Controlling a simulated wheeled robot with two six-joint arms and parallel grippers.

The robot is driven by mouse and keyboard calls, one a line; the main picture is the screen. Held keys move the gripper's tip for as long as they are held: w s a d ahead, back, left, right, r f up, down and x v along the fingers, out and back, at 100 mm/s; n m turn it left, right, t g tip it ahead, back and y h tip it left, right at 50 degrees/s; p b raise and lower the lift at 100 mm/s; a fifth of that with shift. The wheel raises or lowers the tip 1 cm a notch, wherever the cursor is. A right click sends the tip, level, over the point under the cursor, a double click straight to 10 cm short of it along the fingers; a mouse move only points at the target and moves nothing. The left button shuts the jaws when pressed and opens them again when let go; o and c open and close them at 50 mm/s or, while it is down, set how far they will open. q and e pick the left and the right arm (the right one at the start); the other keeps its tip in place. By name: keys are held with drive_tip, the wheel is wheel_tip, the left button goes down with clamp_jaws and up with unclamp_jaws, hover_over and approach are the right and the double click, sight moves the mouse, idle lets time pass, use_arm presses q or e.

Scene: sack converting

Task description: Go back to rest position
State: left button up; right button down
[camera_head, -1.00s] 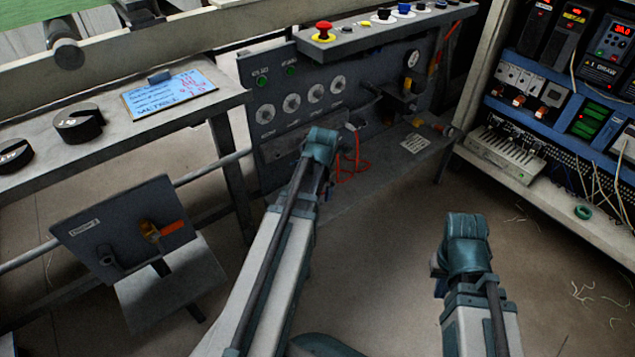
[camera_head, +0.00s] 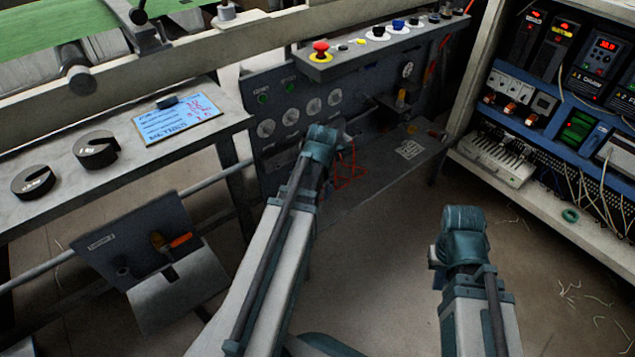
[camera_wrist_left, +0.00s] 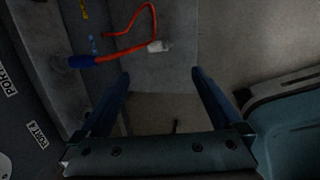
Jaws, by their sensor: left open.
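My left gripper (camera_wrist_left: 160,78) is open in the left wrist view, its two dark fingers apart with nothing between them. In the head view my left arm reaches up the middle, and its wrist hides the fingers. A red cable (camera_wrist_left: 150,15) with a blue end and a pale connector lies beyond the fingers in the left wrist view. It also shows as red loops (camera_head: 350,170) beside my left wrist in the head view. My right gripper (camera_head: 437,262) is at the lower right over the floor, mostly hidden by its wrist; its fingers are not clear.
A grey panel with round ports (camera_head: 290,115) stands ahead of my left arm. An open cabinet (camera_head: 565,215) with electrical modules is at the right. A bench (camera_head: 60,165) with dark slotted discs and a blue card is at the left. A tool holder (camera_head: 125,235) hangs below it.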

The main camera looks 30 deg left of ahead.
use_arm(q)
drive_tip(key=s+d+m+g+p, duration=0.1)
drive_tip(key=s+d+m, duration=0.3)
drive_tip(key=d+m, duration=0.65)
drive_tip(key=s+d+r+m+g, duration=0.1)
drive_tip(key=s+d+m, duration=0.55)
drive_tip(key=m, duration=0.65)
drive_tip(key=s+d+m+g+p, duration=0.1)
drive_tip(key=s+d+m, duration=0.1)
drive_tip(key=d+m, duration=0.9)
wheel_tip(320, 180, up, 38)
drive_tip(key=p, duration=3.7)
drive_tip(key=shift+s+a+m+h+p, duration=0.2)
drive_tip(key=shift+a+m+h+p, duration=0.1)
drive_tip(key=shift+m+h, duration=0.1)
